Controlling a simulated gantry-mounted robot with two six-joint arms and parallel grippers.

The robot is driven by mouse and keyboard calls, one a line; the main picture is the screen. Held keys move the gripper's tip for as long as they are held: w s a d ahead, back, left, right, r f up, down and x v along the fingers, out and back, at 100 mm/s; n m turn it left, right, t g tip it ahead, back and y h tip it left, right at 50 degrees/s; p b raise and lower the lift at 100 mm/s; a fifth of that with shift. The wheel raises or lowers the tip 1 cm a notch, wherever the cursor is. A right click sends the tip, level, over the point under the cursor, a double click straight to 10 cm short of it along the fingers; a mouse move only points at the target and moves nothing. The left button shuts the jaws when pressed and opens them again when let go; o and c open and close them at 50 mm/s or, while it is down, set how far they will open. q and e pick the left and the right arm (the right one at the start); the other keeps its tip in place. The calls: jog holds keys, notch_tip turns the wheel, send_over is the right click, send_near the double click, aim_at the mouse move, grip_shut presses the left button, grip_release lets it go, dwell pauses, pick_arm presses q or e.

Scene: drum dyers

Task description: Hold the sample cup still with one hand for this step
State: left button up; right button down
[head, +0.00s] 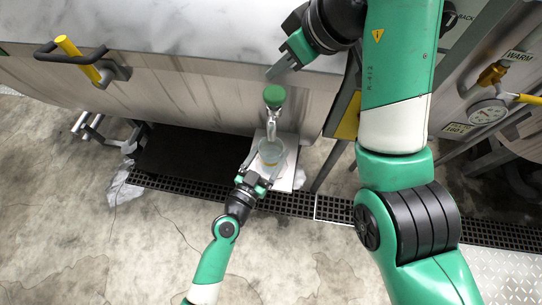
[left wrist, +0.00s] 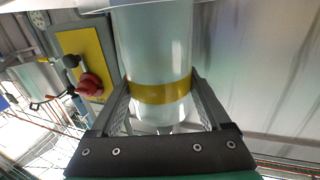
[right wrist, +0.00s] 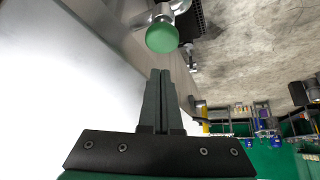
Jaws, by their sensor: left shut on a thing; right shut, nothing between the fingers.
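The sample cup (head: 271,152) is a clear, pale cup below the tap in the head view. It also fills the middle of the left wrist view (left wrist: 155,50), with a yellow band around its lower part. My left gripper (head: 258,172) is shut on the cup, one finger on each side of it. My right gripper (head: 276,73) is shut and empty, up and slightly right of the green tap knob (head: 274,96). In the right wrist view its fingertips (right wrist: 160,72) are together, apart from the round green knob (right wrist: 162,38). The cup's contents are unclear.
The metal tap (head: 272,125) comes out of the large drum (head: 190,90) above the cup. A white board (head: 287,182) lies beneath the cup. A floor grate (head: 190,187) runs below the drum. A yellow-handled lever (head: 70,47) is at upper left, a gauge (head: 487,113) at right.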

aim_at(273, 91)
jog(key=shift+f, duration=1.1)
jog(key=shift+f, duration=0.2)
dwell(1.1)
jog(key=shift+f, duration=1.15)
dwell(4.4)
